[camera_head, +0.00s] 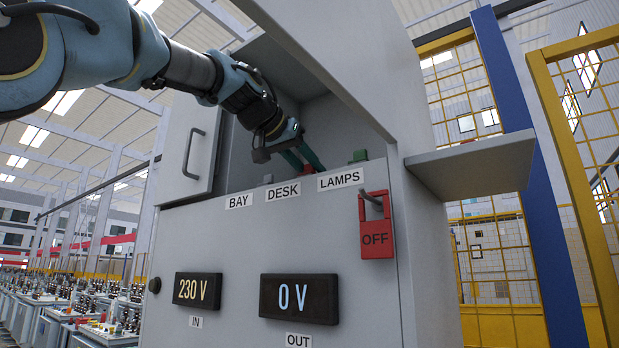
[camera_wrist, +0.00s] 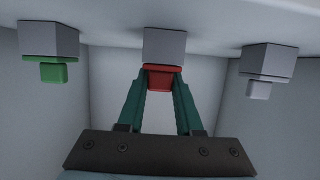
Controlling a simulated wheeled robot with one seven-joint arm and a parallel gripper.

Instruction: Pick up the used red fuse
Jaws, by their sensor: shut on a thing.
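The red fuse (camera_wrist: 160,79) shows in the wrist view, at the middle grey block (camera_wrist: 163,47) and touching or very close to it. My gripper (camera_wrist: 160,82) is shut on it, with a green finger on each side. In the head view my gripper (camera_head: 307,162) reaches into the open cabinet (camera_head: 330,120), above the DESK label (camera_head: 283,190).
In the wrist view a green fuse (camera_wrist: 54,73) sits at the left block and a light grey piece (camera_wrist: 259,90) at the right one. A red OFF switch (camera_head: 376,240) hangs on the cabinet front. Displays read 230 V (camera_head: 197,290) and 0 V (camera_head: 298,298). A shelf (camera_head: 475,165) juts out at right.

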